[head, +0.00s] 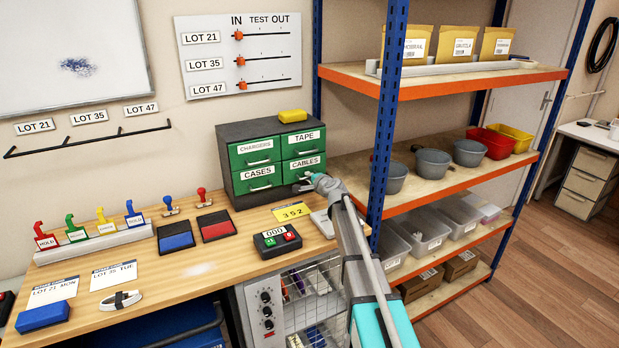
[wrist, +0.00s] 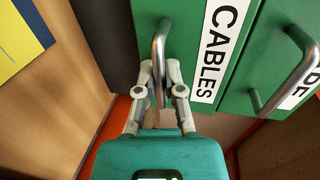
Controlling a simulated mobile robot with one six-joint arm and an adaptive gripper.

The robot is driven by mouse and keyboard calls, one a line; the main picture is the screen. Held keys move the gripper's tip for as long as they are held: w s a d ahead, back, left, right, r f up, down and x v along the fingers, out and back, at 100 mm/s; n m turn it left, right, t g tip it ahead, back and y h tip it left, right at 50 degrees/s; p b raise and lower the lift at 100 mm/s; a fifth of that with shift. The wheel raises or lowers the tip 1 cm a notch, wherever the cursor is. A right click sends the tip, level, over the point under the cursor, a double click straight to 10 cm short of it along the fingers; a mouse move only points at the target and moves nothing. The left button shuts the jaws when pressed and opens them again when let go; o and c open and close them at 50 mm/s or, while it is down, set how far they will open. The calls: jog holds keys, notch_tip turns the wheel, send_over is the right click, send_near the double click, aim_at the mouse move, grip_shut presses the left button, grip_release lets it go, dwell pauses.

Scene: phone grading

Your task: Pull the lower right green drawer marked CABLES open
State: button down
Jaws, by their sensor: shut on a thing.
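The green drawer marked CABLES (head: 318,168) is at the lower right of the dark cabinet, and its front looks flush with the other drawer fronts. In the wrist view, the drawer front (wrist: 238,75) fills the upper middle, with its label running sideways. Its metal handle (wrist: 159,50) reaches down between my fingers. My gripper (wrist: 162,92) is shut on this handle, one finger on each side. In the head view, my gripper (head: 307,183) is at the handle, small and partly hidden by my own arm.
A yellow block (head: 293,115) lies on top of the cabinet. A yellow 352 card (head: 293,212) and a counter box (head: 277,241) lie in front on the bench. A blue shelf post (head: 387,120) stands close on the right.

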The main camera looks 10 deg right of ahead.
jog(key=f+v, duration=0.1)
jog(key=v, duration=0.3)
jog(key=f+v, duration=0.1)
jog(key=v, duration=0.4)
jog(key=f+v, duration=0.1)
jog(key=v, duration=0.4)
jog(key=shift+s+d, duration=0.1)
jog(key=shift+s, duration=0.3)
jog(key=c, duration=0.7)
grip_release()
jog(key=shift+c, duration=0.2)
jog(key=shift+s, duration=0.1)
